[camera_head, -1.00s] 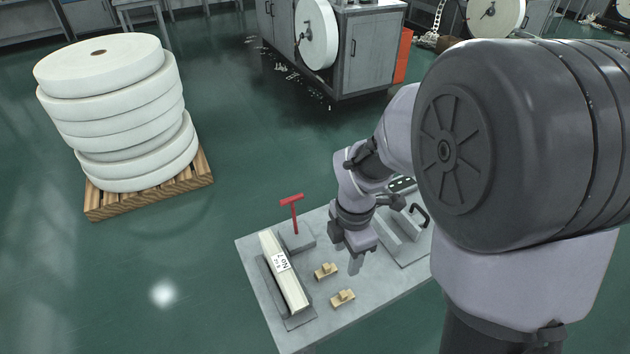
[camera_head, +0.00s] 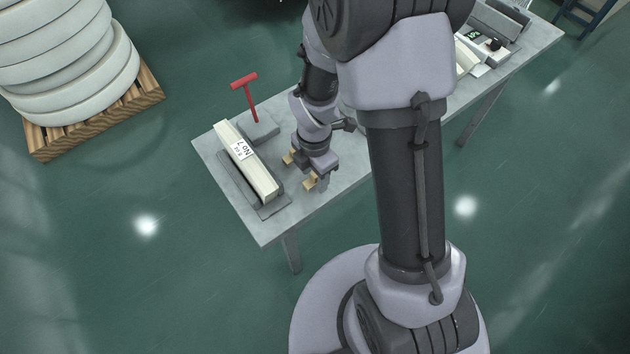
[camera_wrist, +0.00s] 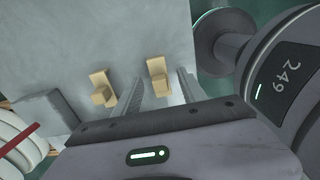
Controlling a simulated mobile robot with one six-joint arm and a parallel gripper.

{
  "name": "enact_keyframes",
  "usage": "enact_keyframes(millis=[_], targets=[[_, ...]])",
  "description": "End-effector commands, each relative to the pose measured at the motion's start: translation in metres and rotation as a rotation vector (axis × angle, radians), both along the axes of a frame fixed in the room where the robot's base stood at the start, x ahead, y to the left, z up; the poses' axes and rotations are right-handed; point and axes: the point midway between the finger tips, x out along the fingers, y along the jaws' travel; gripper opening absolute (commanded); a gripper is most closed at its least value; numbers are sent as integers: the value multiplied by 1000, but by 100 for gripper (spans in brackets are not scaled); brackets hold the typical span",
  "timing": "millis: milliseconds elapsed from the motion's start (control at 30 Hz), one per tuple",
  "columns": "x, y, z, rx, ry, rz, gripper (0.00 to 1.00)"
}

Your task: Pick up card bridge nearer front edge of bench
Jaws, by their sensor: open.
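Two small tan card bridges lie on the grey bench (camera_head: 355,178). The one nearer the front edge (camera_head: 310,182) is partly hidden by my gripper (camera_head: 322,183) in the head view. In the wrist view this front card bridge (camera_wrist: 158,80) shows between the two fingers of my open gripper (camera_wrist: 160,76). The fingers point toward it, and I cannot tell how far above it they are. The other card bridge (camera_head: 287,158) is farther back, and in the wrist view it (camera_wrist: 101,88) lies left of the left finger.
A long pale stack labelled No 7 (camera_head: 247,165) lies in a grey holder left of the bridges. A red T-handle (camera_head: 249,95) stands on a grey block behind it. Bare bench lies ahead of the bridges in the wrist view. White rolls (camera_head: 70,65) stand on a pallet.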

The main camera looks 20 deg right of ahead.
Motion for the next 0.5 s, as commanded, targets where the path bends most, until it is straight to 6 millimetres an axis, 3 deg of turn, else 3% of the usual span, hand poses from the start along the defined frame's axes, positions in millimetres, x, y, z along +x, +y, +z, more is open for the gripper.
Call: enact_keyframes(millis=[133,367,500], targets=[[0,0,3,0,-1,0,47],[0,0,3,0,-1,0,2],[0,0,3,0,-1,-1,0]])
